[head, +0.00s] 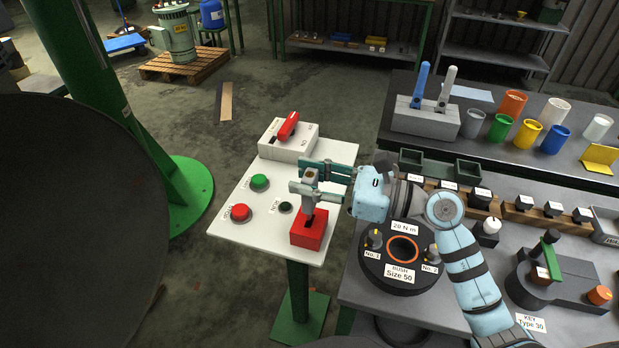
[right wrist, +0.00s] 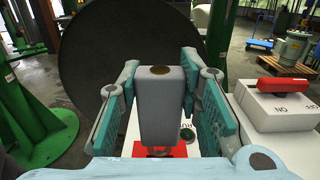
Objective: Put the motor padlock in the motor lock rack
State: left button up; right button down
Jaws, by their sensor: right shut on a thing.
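The motor padlock (head: 309,178) is a grey block with a brass disc on its upper end. My right gripper (head: 313,181) is shut on it and holds it upright. In the right wrist view the padlock (right wrist: 160,100) sits between both teal finger pads. Directly below it on the white stand is a red block (head: 307,236) with a dark opening in its top, which looks like the motor lock rack. My left gripper is not in view.
The white stand (head: 235,222) carries a green button (head: 260,181), a red button (head: 241,212) and a white box with a red handle (head: 287,127). A dark round shape (head: 75,215) fills the left. A grey bench with cups and a black bush fixture (head: 400,277) is at right.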

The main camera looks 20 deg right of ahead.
jog(key=shift+f+b, duration=2.05)
jog(key=shift+f, duration=0.15)
jog(key=c, duration=1.1)
grip_release()
jog(key=v, duration=0.7)
jog(key=shift+s+d, duration=0.15)
jog(key=shift+d, duration=0.05)
jog(key=shift+r, duration=0.1)
